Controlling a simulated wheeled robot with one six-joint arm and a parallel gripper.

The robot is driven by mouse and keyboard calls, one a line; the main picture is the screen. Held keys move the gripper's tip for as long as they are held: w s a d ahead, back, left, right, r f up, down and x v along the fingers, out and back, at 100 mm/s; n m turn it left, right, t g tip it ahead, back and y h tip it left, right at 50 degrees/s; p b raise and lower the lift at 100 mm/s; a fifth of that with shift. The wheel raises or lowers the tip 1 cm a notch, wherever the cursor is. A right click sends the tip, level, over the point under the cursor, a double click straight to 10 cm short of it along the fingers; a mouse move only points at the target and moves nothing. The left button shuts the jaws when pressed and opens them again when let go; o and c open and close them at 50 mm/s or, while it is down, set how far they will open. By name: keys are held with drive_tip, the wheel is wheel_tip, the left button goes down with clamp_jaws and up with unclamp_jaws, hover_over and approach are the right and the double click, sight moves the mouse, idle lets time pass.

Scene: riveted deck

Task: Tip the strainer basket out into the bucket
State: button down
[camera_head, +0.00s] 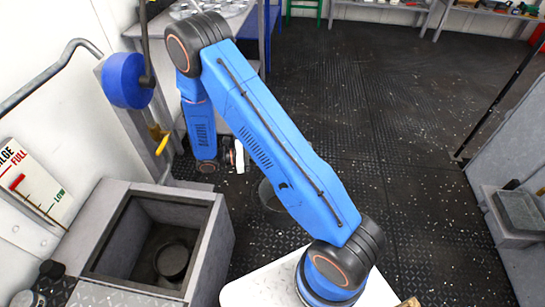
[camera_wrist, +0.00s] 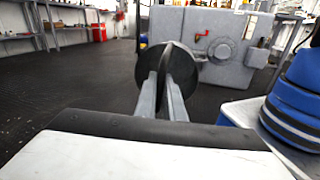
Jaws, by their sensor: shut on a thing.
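My gripper (camera_wrist: 166,88) is shut on the strainer basket (camera_wrist: 150,68). In the wrist view the basket is a dark round shape at the fingertips, with a thin upright edge across its middle. Its contents and exact tilt cannot be told. In the head view the fingers are hidden behind my blue arm; only a pale part of my gripper (camera_head: 240,156) shows. A dark round vessel, which looks like the bucket (camera_head: 270,196), shows on the deck just below and right of it, partly covered by my arm.
A grey box with a square opening (camera_head: 210,238) stands at lower left, with a dark round fitting (camera_head: 173,261) inside. A level board (camera_head: 35,185) leans by the wall. Grey equipment (camera_head: 520,210) stands at right. The dark deck between is clear.

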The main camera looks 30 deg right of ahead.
drive_tip(key=shift+s+d+r+m+t+y, duration=0.15)
drive_tip(key=shift+d+r+t+y, duration=0.15)
drive_tip(key=shift+r+y, duration=0.65)
drive_tip(key=shift+s+d+r+m+t+y, duration=0.1)
drive_tip(key=shift+s+d+r+t+y, duration=0.25)
drive_tip(key=shift+r, duration=1.2)
drive_tip(key=shift+d+r+m+t+y, duration=0.2)
drive_tip(key=shift+r+y, duration=0.5)
drive_tip(key=shift+r, duration=0.55)
drive_tip(key=shift+s+d+r+m+t+y, duration=0.15)
drive_tip(key=shift+d+r+t+y, duration=0.15)
drive_tip(key=shift+r+y, duration=0.55)
drive_tip(key=shift+s+d+r+t+y, duration=0.25)
drive_tip(key=shift+r+y, duration=0.1)
drive_tip(key=shift+r, duration=1)
drive_tip(key=shift+s+d+r+m+t+y, duration=0.1)
drive_tip(key=shift+d+r+t+y, duration=0.2)
drive_tip(key=shift+r+y, duration=0.55)
drive_tip(key=s+d+r+m+t+y, duration=0.1)
drive_tip(key=s+d+r+t+y, duration=0.3)
drive_tip(key=d+r+y, duration=0.3)
drive_tip(key=shift+s+d+r, duration=0.2)
drive_tip(key=shift+s+d, duration=0.3)
drive_tip(key=shift+d, duration=0.35)
drive_tip(key=shift+w, duration=0.1)
